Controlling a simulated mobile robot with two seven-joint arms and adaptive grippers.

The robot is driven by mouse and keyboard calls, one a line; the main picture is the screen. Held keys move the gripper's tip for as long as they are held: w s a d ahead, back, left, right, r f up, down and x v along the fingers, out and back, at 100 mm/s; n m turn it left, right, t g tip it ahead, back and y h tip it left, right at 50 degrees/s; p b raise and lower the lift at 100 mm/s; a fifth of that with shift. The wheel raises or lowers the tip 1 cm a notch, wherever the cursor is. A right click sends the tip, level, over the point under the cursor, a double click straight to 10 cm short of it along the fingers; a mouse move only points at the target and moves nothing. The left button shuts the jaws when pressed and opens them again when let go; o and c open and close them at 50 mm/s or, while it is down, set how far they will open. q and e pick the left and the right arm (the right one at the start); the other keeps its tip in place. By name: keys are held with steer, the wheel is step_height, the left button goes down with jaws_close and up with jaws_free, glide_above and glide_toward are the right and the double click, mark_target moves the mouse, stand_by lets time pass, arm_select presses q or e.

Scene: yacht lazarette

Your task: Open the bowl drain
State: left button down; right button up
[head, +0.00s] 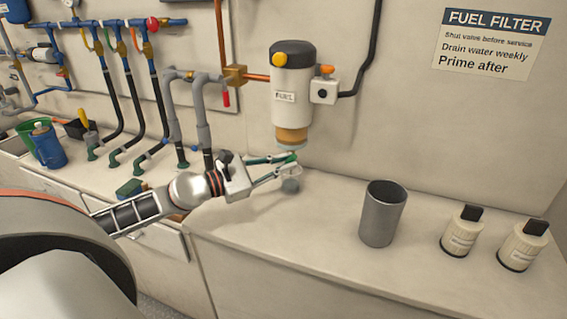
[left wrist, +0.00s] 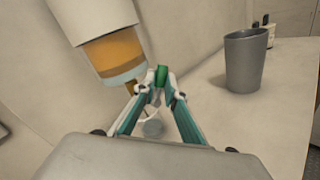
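The fuel filter (head: 292,85) is on the wall, with an amber bowl (head: 291,136) at its lower end; the bowl also shows in the left wrist view (left wrist: 108,55). A green drain knob (left wrist: 162,76) is just below and beside the bowl. My left gripper (head: 291,164) reaches in from the left under the bowl. In the left wrist view its fingertips (left wrist: 161,82) are on both sides of the knob and appear to touch it. The drain outlet is largely hidden by the fingers. My right gripper is not in view.
A grey metal cup (head: 381,215) stands on the counter to the right, with two white bottles (head: 461,232) (head: 522,246) beyond it. A small grey round thing (head: 290,186) shows below the fingers. Hoses and pipes (head: 202,120) stand left of the filter.

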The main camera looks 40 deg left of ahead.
arm_select(q)
steer(key=shift+f, duration=0.1)
